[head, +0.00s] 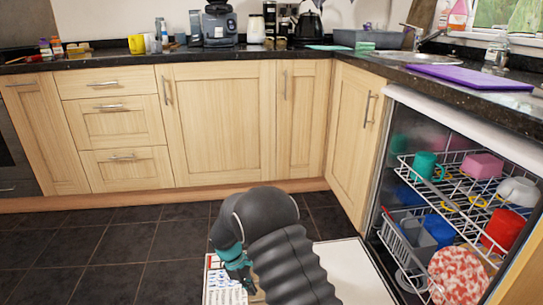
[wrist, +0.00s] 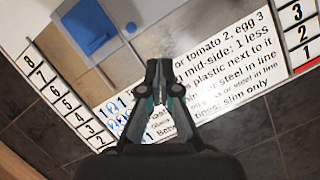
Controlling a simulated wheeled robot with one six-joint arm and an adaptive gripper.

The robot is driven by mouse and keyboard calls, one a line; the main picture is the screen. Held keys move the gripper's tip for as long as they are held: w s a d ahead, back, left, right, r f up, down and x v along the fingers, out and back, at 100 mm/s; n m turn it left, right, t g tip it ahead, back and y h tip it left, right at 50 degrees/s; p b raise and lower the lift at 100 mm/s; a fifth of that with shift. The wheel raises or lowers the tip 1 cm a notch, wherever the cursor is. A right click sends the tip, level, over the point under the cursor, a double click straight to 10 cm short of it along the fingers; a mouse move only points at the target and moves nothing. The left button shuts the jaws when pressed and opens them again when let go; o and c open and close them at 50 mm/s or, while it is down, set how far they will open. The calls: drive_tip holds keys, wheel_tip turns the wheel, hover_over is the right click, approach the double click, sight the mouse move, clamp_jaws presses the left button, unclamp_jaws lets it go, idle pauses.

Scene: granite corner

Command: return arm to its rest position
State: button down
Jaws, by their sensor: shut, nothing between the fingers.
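My gripper (wrist: 165,68) is shut and empty in the wrist view, its two fingers together at the middle. It is above a printed white card (wrist: 225,75) with lines of text and numbered edges. My dark arm fills the lower middle of the head view, with part of my gripper (head: 238,272) below its bend. My gripper is over the left part of the open dishwasher door (head: 350,275). My arm hides part of the door and the card.
Dishwasher racks (head: 455,195) at right hold cups, bowls and a red-and-white patterned item (head: 458,276). A purple board (head: 470,77) lies on the right counter. A blue piece (wrist: 85,25) shows at the wrist view's upper left. Dark floor tiles (head: 90,260) are clear at left.

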drive_tip(key=s+d+r+m+t+y+p, duration=0.1)
drive_tip(key=s+d+r+m, duration=0.3)
drive_tip(key=r, duration=0.9)
drive_tip(key=s+d+r+m+t+y+p, duration=0.1)
drive_tip(key=s+d+r+m, duration=0.4)
drive_tip(key=s+d+r, duration=0.6)
drive_tip(key=s+d+r+m+t+y+p, duration=0.1)
drive_tip(key=s+d+r+m+t, duration=0.3)
drive_tip(key=s+r, duration=0.9)
drive_tip(key=shift+s+d+r+m+t+y+p, duration=0.35)
drive_tip(key=shift+d+r+p, duration=0.35)
drive_tip(key=shift+d+r, duration=1.05)
drive_tip(key=shift+f, duration=0.1)
